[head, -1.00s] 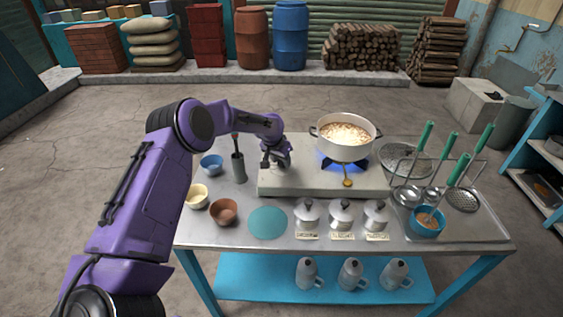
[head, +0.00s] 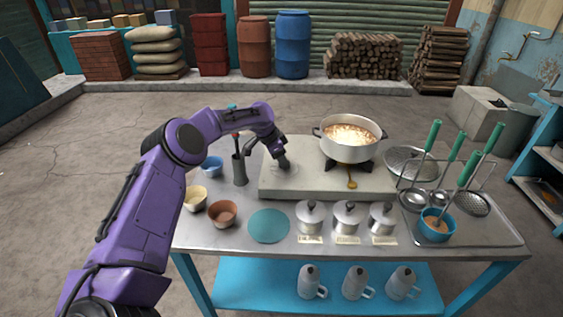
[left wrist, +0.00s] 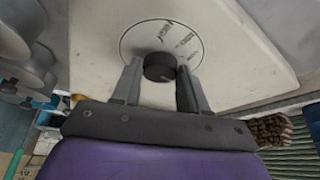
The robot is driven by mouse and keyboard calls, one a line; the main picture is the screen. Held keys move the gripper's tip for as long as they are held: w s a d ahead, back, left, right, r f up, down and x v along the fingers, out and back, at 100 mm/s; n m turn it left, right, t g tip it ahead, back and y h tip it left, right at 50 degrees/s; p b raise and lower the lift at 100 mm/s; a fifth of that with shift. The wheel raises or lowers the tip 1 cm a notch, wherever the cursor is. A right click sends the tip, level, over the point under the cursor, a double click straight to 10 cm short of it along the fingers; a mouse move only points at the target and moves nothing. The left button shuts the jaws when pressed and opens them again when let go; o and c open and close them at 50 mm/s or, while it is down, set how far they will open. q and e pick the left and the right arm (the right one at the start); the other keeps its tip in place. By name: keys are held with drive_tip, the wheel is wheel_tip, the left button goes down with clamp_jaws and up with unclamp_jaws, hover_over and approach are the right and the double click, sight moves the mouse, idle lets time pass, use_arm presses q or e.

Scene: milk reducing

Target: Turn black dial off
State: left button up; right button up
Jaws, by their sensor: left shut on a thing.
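The black dial (left wrist: 160,66) sits on a round printed plate (left wrist: 188,44) on the pale stove block; my left gripper's two fingers (left wrist: 159,72) close on its sides. In the head view my left gripper (head: 284,164) reaches down onto the left part of the stove block (head: 310,184) and hides the dial there. A white pot (head: 347,152) of pale food stands on the burner (head: 366,165) at the right of the block, with no flame showing under it. My right gripper is not in view.
A dark cylinder holder (head: 240,170) and blue bowl (head: 212,166) stand left of the block. Lidded pots (head: 347,219) and a teal disc (head: 268,226) lie in front. Ladles and strainers (head: 440,195) fill the table's right end.

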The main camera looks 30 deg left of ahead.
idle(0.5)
use_arm(q)
drive_tip(key=o, duration=0.9)
drive_tip(key=shift+o, duration=0.8)
drive_tip(key=shift+w, duration=0.1)
drive_tip(key=b+v, duration=0.1)
drive_tip(key=v, duration=0.9)
drive_tip(key=shift+r+b, duration=0.2)
drive_tip(key=shift+b, duration=0.1)
